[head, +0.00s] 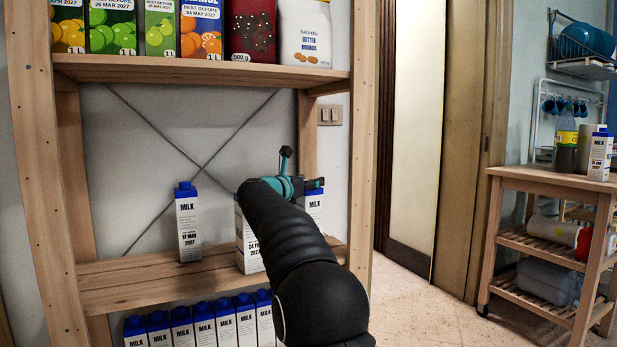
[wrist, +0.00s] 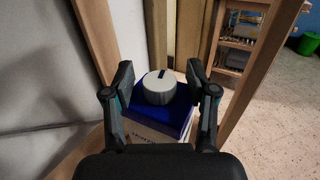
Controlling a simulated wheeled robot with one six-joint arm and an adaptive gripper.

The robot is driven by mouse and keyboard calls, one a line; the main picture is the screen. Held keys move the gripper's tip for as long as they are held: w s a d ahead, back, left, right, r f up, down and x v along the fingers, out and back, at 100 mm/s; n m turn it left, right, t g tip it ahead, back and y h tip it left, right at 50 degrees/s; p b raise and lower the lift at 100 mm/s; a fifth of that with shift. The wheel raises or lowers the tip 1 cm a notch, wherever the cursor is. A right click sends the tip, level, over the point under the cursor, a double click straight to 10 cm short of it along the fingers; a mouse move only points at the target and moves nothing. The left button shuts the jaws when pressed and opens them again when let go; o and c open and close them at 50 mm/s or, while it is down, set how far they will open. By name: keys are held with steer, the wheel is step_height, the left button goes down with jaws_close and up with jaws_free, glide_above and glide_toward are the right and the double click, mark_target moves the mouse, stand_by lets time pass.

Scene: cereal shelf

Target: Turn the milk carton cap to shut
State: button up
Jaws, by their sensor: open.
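In the wrist view a milk carton with a blue top (wrist: 165,118) stands upright below my gripper (wrist: 160,76). Its round grey-white cap (wrist: 159,90) carries a dark line mark. My gripper is open, with one finger on each side of the cap and a visible gap to it. In the head view my gripper (head: 302,186) is at the right end of the middle shelf, by a carton (head: 313,204) partly hidden by my arm. A second carton (head: 247,240) is also partly behind my arm. A third carton with a blue cap (head: 189,225) stands farther left.
The wooden shelf (head: 150,283) has an upright post (head: 361,150) just right of my gripper. A full row of milk cartons (head: 203,325) stands below, and juice cartons and packets (head: 205,28) above. A wooden cart (head: 550,177) stands at right, with open floor between.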

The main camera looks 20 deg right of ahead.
steer(key=shift+r, duration=4.95)
steer(key=shift+d+r, duration=0.1)
steer(key=shift+d, duration=0.2)
steer(key=s+d+f+n+t+y+p, duration=0.2)
steer(key=d+f+n+t+y, duration=0.15)
steer(key=n+t+y, duration=0.4)
steer(key=s+a+f+n+y+p, duration=0.1)
steer(key=s+a+f+n+y, duration=0.1)
steer(key=s+f+y, duration=0.3)
steer(key=s+a+f+n+y, duration=0.1)
steer(key=s+n+y, duration=0.25)
steer(key=s, duration=0.35)
steer(key=shift+m+t, duration=0.35)
steer(key=shift+m, duration=0.15)
steer(key=w, duration=0.4)
steer(key=w+p, duration=0.1)
steer(key=w, duration=0.4)
steer(key=w+a, duration=0.1)
steer(key=w, duration=0.4)
steer(key=shift+f+p, duration=0.2)
steer(key=shift+p, duration=0.2)
jaws_close()
